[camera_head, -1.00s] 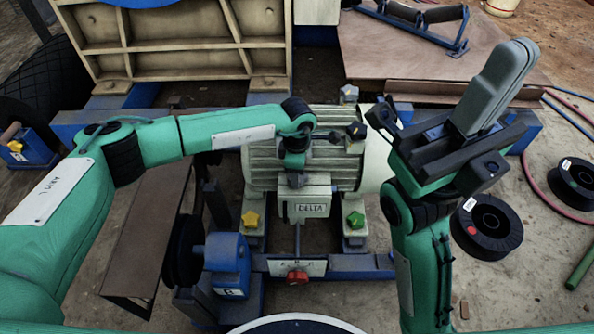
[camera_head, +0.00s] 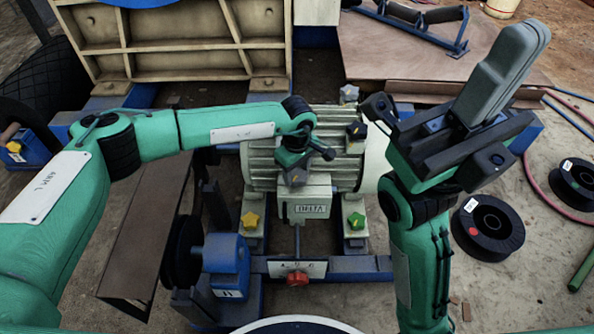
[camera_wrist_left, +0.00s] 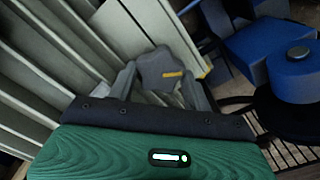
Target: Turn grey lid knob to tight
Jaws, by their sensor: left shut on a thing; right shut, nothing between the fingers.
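The grey lid knob (camera_wrist_left: 163,72) is a star-shaped knob with a yellow mark, seen in the left wrist view. It sits on the pale lid of the motor box marked DELTA (camera_head: 310,209). My left gripper (camera_wrist_left: 160,84) has one finger on each side of the knob and is shut on it. In the head view my left gripper (camera_head: 295,179) points down over the box, and the wrist hides most of the knob. My right gripper (camera_head: 535,45) is shut and empty, raised at the right with its grey fingers pointing up and right.
The ribbed motor (camera_head: 262,165) stands in the middle. Around it are a yellow knob (camera_head: 250,220), a green knob (camera_head: 355,221), a black knob (camera_head: 356,131) and another grey knob (camera_head: 348,94). A red knob (camera_head: 297,279) is in front. Black spools (camera_head: 487,228) lie at the right.

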